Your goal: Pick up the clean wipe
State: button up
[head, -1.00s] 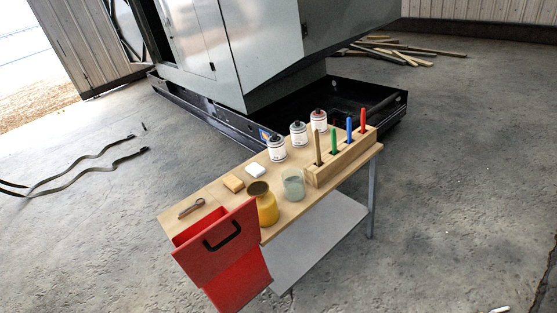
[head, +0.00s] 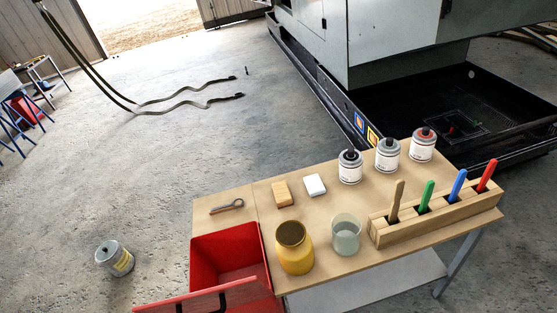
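The clean wipe appears to be the small white block-like pad (head: 315,185) lying flat on the wooden table top (head: 230,200), left of the cans. A similar tan pad (head: 281,193) lies just to its left, a small gap apart. Nothing covers the white pad. My gripper is not in view.
Three cans (head: 350,168) stand right of the pads. In front are a yellow jar (head: 294,248), a glass cup (head: 345,235) and a wooden rack (head: 440,218) with coloured sticks. A red bin (head: 228,255) hangs at the left front. A metal pin (head: 227,206) lies behind it.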

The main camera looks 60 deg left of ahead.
aim_at(314, 185)
jog(key=u, duration=0.45)
jog(key=i, duration=0.9)
jog(key=u, duration=0.45)
